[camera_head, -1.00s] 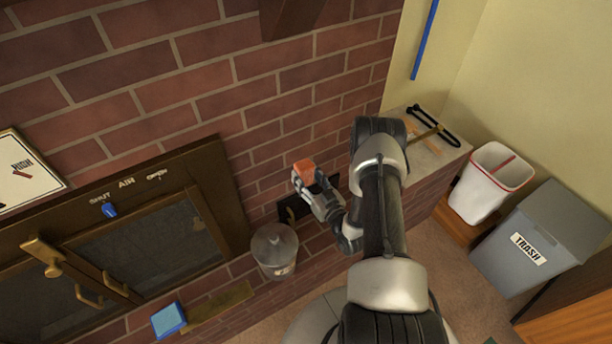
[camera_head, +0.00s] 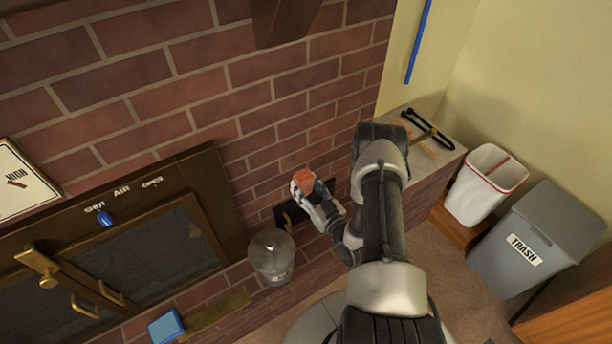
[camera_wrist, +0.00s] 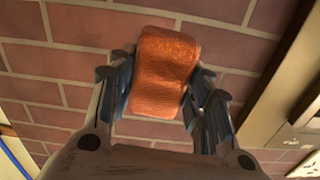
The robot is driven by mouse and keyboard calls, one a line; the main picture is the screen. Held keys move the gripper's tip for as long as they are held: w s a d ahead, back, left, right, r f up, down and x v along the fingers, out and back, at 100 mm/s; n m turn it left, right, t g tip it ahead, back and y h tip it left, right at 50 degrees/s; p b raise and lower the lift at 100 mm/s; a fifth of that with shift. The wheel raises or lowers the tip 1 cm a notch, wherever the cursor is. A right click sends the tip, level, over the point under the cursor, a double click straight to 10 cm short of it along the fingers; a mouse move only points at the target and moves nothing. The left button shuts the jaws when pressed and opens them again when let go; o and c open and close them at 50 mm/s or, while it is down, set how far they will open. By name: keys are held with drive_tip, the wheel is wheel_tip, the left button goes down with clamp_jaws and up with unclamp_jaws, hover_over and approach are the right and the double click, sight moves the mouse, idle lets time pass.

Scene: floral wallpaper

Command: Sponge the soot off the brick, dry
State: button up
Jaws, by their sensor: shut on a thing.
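My gripper (camera_head: 313,190) is shut on an orange-red sponge (camera_head: 305,180), held up in front of the brick wall (camera_head: 200,104). In the wrist view the sponge (camera_wrist: 162,72) sits between the two fingers, with bricks (camera_wrist: 95,62) behind it. I cannot tell whether the sponge touches the wall. No clear soot patch shows on the bricks in view; the wall right behind the sponge is hidden.
A lidded metal bucket (camera_head: 272,255) stands left of my gripper, beside the dark stove front (camera_head: 130,250). A blue sponge-like block (camera_head: 166,326) lies at lower left. A ledge (camera_head: 437,158) with tools, a white bin (camera_head: 485,187) and a grey trash bin (camera_head: 537,240) are at right.

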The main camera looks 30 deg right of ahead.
drive_tip(key=b, duration=0.2)
approach(286, 161)
drive_tip(key=shift+w+a+f, duration=0.1)
drive_tip(key=shift+w, duration=1.85)
drive_tip(key=shift+w+b, duration=0.5)
drive_tip(key=shift+w, duration=0.5)
drive_tip(key=shift+d+f+b, duration=0.1)
drive_tip(key=shift+d+b, duration=0.3)
drive_tip(key=shift+d, duration=0.6)
drive_tip(key=shift+w+d, duration=0.1)
drive_tip(key=shift+d, duration=2.9)
drive_tip(key=shift+w+d, duration=0.15)
drive_tip(key=shift+d, duration=2.9)
drive_tip(key=shift+a, duration=0.15)
drive_tip(key=shift+s+a+p, duration=0.15)
drive_tip(key=shift+a+p, duration=0.4)
drive_tip(key=shift+a, duration=1.2)
drive_tip(key=shift+a+p, duration=0.55)
drive_tip(key=shift+a, duration=4.65)
